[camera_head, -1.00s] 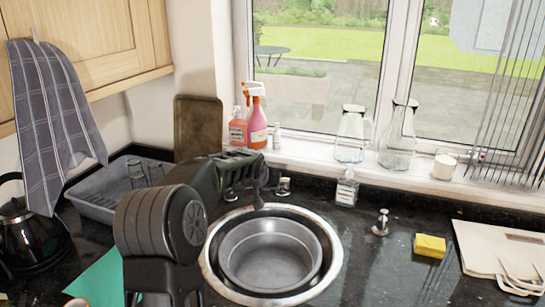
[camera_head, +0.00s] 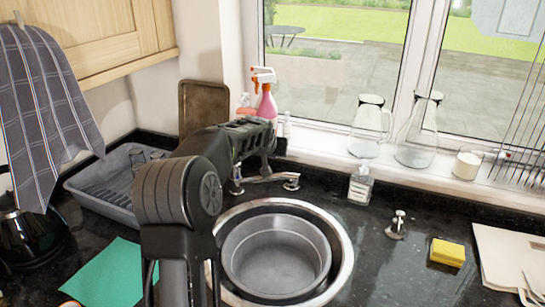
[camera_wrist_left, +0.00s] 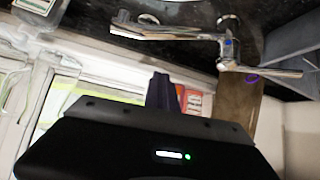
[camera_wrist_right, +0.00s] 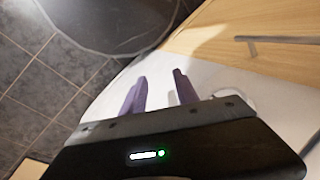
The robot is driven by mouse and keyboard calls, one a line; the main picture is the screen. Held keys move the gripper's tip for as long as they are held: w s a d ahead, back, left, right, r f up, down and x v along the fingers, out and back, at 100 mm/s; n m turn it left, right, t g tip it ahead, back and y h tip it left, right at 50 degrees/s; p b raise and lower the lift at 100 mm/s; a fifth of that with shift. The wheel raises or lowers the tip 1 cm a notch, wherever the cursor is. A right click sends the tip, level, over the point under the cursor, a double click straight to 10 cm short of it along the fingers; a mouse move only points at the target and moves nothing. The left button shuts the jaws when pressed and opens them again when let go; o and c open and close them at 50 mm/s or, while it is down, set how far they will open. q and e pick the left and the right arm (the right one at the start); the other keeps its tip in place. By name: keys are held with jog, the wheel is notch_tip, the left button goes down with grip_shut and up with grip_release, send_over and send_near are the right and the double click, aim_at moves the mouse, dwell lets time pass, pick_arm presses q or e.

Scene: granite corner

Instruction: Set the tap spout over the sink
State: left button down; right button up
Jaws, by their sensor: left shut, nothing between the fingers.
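The chrome tap (camera_head: 264,178) stands on the black counter behind the round sink (camera_head: 345,262). Its spout runs sideways to the right along the back of the sink, and its tip appears behind the rim rather than over the bowl. In the left wrist view the tap's spout (camera_wrist_left: 165,33) points left, with a lever slanting down right from its body. My left gripper (camera_head: 266,163) is above and just behind the tap, apart from it; its purple fingers (camera_wrist_left: 163,92) are shut and empty. My right gripper (camera_wrist_right: 160,83) is open and empty, away from the sink.
A round metal pan (camera_head: 277,285) sits in the sink. Spray bottles (camera_head: 266,103) stand on the sill behind my left gripper. A soap bottle (camera_head: 360,185), a plunger knob (camera_head: 397,226) and a yellow sponge (camera_head: 447,252) are to the right. A grey dish rack (camera_head: 100,205) is left.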

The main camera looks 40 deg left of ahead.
aim_at(265, 179)
pick_arm(q)
jog(key=p+x, duration=0.3)
jog(key=x, duration=0.6)
jog(key=shift+s+d+f+b, duration=0.25)
jog(key=shift+s+d+b, duration=0.05)
jog(key=shift+s+b, duration=0.3)
jog(key=shift+s+d+f+b, duration=0.25)
jog(key=shift+s+d+b, duration=0.1)
jog(key=shift+s+b, duration=0.2)
jog(key=shift+s+d+f+b, duration=0.3)
jog(key=shift+s+b, duration=0.25)
jog(key=shift+s, duration=0.05)
jog(key=shift+s, duration=0.15)
